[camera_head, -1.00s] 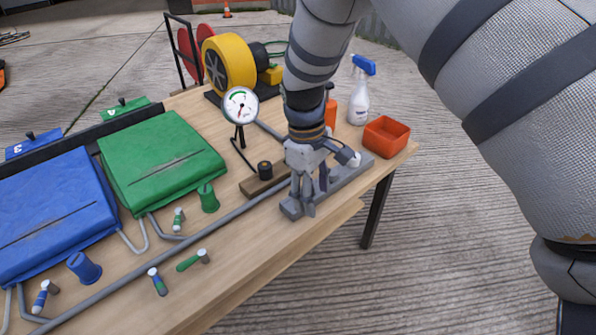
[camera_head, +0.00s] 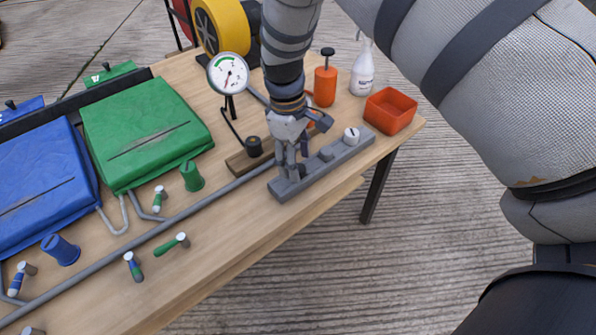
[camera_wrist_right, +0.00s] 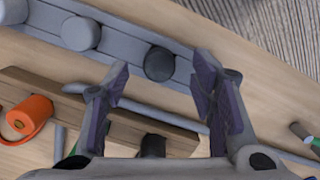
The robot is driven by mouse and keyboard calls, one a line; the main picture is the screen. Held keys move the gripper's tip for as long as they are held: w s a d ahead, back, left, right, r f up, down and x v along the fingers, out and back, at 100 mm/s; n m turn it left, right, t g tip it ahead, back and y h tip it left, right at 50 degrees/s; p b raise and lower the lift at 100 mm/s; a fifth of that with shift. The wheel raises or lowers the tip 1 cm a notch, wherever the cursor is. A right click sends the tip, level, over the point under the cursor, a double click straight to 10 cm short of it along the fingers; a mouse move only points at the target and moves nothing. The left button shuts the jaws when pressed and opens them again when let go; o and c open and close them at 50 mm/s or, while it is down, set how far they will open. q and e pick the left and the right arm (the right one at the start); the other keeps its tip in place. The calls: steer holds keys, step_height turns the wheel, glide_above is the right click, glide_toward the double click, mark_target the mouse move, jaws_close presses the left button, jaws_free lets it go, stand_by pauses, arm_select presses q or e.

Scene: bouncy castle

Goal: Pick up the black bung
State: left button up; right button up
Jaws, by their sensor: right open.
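The dark bung (camera_wrist_right: 158,64) sits in a grey rack (camera_wrist_right: 115,47). In the right wrist view, its round top shows between and just beyond my open fingertips, with nothing gripped. In the head view, my right gripper (camera_head: 290,172) points down over the left end of the rack (camera_head: 350,155) and hides this bung. It also shows in the wrist view (camera_wrist_right: 162,72). A mid-grey bung (camera_head: 327,153) and a white-topped one (camera_head: 351,135) stand further right in the rack. My left gripper is out of view.
A wooden block with a black knob (camera_head: 254,146) lies left of my gripper. A pressure gauge (camera_head: 228,74), orange pump bottle (camera_head: 325,82), spray bottle (camera_head: 362,72) and orange tray (camera_head: 390,110) stand close by. A grey pipe (camera_head: 175,222) crosses the table.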

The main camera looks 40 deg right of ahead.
step_height(320, 180, down, 2)
steer(key=shift+d+f, duration=0.1)
steer(key=c, duration=1)
